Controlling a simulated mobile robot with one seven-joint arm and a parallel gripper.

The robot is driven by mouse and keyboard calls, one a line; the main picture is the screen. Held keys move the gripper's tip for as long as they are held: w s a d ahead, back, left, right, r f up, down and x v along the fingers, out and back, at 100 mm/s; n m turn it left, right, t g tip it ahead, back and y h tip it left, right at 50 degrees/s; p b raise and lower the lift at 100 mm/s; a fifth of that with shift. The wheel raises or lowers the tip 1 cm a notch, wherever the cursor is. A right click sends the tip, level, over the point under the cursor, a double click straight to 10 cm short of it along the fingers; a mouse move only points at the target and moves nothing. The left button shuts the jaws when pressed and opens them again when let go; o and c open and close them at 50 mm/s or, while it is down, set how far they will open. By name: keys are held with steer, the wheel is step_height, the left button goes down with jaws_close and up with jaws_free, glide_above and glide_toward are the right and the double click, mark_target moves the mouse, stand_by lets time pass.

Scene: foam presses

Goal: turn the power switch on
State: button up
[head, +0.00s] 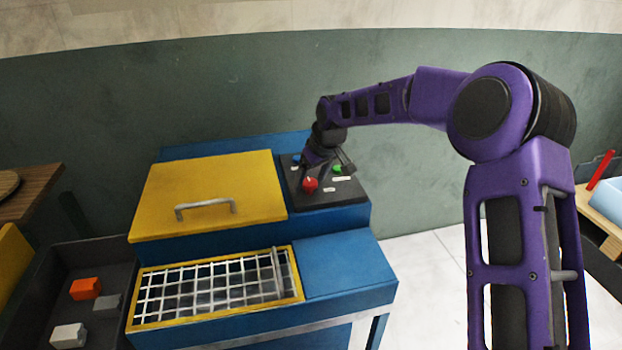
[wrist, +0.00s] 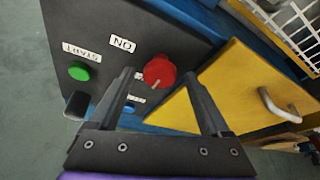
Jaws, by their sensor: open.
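The power switch appears to be the red knob (head: 310,184) on the black control panel (head: 335,196). In the wrist view the red knob (wrist: 159,69) has a pale pointer line. That line points away from the ON label (wrist: 122,44), towards another label (wrist: 138,99) too small and covered to read. My gripper (head: 314,170) is over the panel, close above the knob. In the wrist view my gripper (wrist: 160,76) is open, with one finger on each side of the knob. I cannot tell whether either finger touches it.
A green button (wrist: 79,72) with a START label and a blue button (wrist: 129,108) are on the same panel. A yellow lid (head: 210,190) with a metal handle lies left of the panel. A wire grid (head: 205,290) is in front. A dark bin (head: 105,250) holds small blocks.

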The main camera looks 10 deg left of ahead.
jaws_close()
stand_by(0.3)
steer(key=m+b, duration=0.1)
steer(key=m, duration=0.1)
steer(key=m+t+h+b, duration=0.1)
steer(key=shift+a+m+b, duration=0.2)
steer(key=shift+m+b, duration=0.2)
steer(key=m+h, duration=0.1)
steer(key=m, duration=0.1)
steer(key=m+h+b, duration=0.1)
steer(key=m, duration=0.1)
steer(key=shift+s+a+m+t, duration=0.1)
steer(key=shift+m+t, duration=0.2)
steer(key=m+h, duration=0.1)
steer(key=m, duration=0.3)
steer(key=shift+a+r+h, duration=0.1)
steer(key=shift+r+h, duration=0.05)
steer(key=shift+h, duration=0.25)
steer(key=shift+m+g+h+p, duration=0.35)
steer(key=shift+m+p, duration=0.4)
steer(key=shift+m, duration=0.65)
steer(key=shift+m+g+h+p, duration=0.25)
steer(key=shift+m+h+p, duration=0.35)
steer(key=shift+m, duration=0.8)
